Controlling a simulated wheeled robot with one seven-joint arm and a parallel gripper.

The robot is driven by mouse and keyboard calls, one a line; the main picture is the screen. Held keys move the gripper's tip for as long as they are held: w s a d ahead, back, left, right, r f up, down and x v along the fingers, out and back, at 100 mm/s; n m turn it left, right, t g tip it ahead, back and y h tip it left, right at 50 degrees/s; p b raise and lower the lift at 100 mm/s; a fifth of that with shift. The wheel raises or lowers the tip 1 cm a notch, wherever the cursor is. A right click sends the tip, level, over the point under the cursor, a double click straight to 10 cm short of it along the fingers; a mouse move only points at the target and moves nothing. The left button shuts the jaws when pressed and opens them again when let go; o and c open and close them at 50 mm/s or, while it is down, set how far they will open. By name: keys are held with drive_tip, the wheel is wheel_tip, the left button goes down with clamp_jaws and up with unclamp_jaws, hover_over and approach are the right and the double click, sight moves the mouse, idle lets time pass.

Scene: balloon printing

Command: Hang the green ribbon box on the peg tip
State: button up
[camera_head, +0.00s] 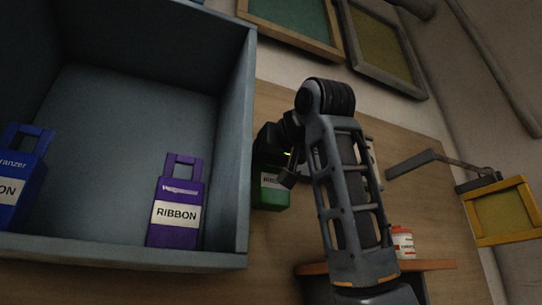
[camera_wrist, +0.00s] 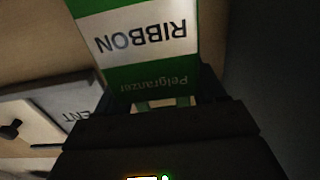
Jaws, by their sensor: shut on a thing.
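The green ribbon box (camera_head: 272,192) shows in the head view just right of the blue-grey bin's side wall, partly hidden by my arm. My gripper (camera_head: 272,148) is above it, dark and partly covered by the wrist. In the wrist view the green box (camera_wrist: 145,72) fills the top middle, its white RIBBON label upside down. My gripper (camera_wrist: 165,103) is shut on its green handle there. I cannot pick out the peg tip with certainty in either view.
A blue-grey bin (camera_head: 250,120) at left holds a purple ribbon box (camera_head: 176,210) and a blue one (camera_head: 22,185). At right are a dark jointed bar (camera_head: 414,162), a yellow frame (camera_head: 503,210) and a white-and-red jar (camera_head: 403,242). Frames hang on the wall behind.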

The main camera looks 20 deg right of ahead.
drive_tip(key=shift+w+f, duration=0.1)
drive_tip(key=shift+w, duration=0.6)
drive_tip(key=shift+w+f, duration=0.45)
drive_tip(key=shift+w, duration=0.1)
drive_tip(key=o, duration=1.5)
drive_tip(key=shift+s+f, duration=0.1)
drive_tip(key=s+b, duration=0.2)
drive_tip(key=s, duration=0.5)
drive_tip(key=shift+s+b, duration=0.3)
